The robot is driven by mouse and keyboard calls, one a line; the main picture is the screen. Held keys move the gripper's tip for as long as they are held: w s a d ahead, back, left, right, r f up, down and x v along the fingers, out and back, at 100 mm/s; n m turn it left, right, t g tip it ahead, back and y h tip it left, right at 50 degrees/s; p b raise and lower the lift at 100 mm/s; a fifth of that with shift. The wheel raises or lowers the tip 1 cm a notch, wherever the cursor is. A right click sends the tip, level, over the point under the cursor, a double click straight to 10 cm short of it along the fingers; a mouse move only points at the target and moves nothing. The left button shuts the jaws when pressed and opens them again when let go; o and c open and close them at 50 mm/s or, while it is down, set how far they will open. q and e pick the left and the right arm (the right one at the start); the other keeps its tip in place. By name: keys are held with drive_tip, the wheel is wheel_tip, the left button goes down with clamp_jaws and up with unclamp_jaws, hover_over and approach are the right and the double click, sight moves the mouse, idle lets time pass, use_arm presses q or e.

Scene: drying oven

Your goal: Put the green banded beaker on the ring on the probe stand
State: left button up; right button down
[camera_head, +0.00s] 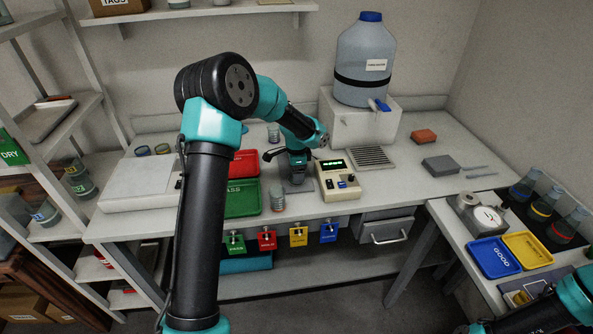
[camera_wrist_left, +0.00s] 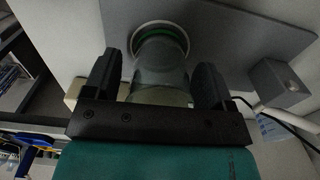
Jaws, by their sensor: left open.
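My left gripper (camera_head: 297,172) is low over the back bench beside the meter. In the left wrist view, its open fingers (camera_wrist_left: 160,78) stand on either side of a clear glass beaker (camera_wrist_left: 160,62), with a gap visible. A green band shows near the beaker's far end, where a pale ring (camera_wrist_left: 186,34) surrounds it on a grey plate (camera_wrist_left: 235,38). The beaker appears seated at the ring. In the head view the gripper hides most of the beaker, and the stand's grey base (camera_head: 298,187) shows below it. My right arm is partly in view at lower right, its gripper out of frame.
The meter (camera_head: 338,182) stands just right of the gripper. A red tray (camera_head: 243,163) and green tray (camera_head: 241,199) lie to its left. A large water jug (camera_head: 364,62) stands behind.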

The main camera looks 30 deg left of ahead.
use_arm(q)
drive_tip(key=shift+r, duration=0.15)
wheel_tip(320, 180, up, 12)
idle(0.5)
idle(0.4)
